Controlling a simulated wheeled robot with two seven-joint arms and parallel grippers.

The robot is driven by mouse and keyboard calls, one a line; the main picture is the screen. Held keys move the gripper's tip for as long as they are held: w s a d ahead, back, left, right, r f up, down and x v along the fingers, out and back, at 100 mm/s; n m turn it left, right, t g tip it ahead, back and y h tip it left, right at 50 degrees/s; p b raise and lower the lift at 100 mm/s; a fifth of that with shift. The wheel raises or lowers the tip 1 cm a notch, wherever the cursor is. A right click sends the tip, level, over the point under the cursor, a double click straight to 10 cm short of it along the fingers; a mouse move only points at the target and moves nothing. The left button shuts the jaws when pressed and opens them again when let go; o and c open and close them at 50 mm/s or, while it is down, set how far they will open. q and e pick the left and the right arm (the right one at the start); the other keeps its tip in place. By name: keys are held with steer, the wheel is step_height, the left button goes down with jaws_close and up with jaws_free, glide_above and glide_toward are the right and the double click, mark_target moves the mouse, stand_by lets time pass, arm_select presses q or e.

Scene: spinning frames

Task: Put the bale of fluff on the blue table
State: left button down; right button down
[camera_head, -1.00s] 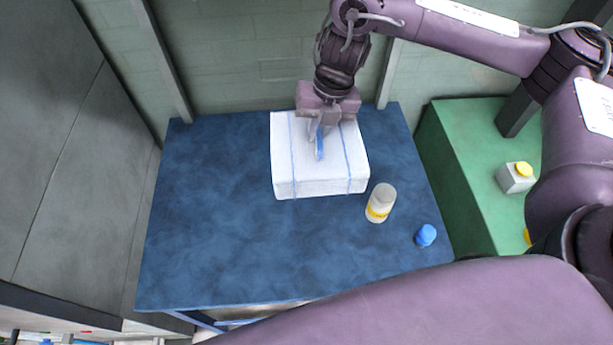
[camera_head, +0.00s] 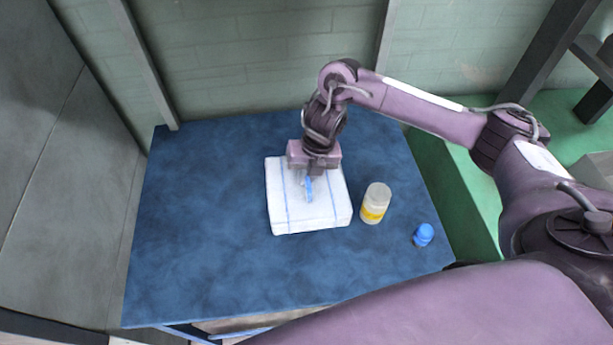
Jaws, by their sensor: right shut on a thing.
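The bale of fluff (camera_head: 310,213) is a white block with thin blue straps, near the middle of the blue table (camera_head: 200,230). It looks level and appears to rest on the tabletop, though its underside is hidden. My right gripper (camera_head: 308,188) points down at the bale's top and is shut on it, at a blue strap. The fingertips are small and partly hidden. My left gripper is not in view.
A pale bottle with a yellow band (camera_head: 375,203) stands close to the bale's right side. A small blue-capped container (camera_head: 423,235) is near the table's right edge. The blue table's left half is clear.

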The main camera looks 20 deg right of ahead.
mark_target(316, 183)
steer(key=shift+f, duration=0.2)
steer(key=shift+f, duration=0.15)
steer(key=c, duration=1.5)
jaws_free()
steer(key=shift+c, duration=0.2)
steer(key=shift+r, duration=0.25)
step_height(316, 183, up, 12)
steer(key=d+p, duration=0.2)
steer(key=shift+s+d+f+p, duration=0.15)
steer(key=shift+s+p, duration=0.15)
steer(key=shift+s, duration=0.05)
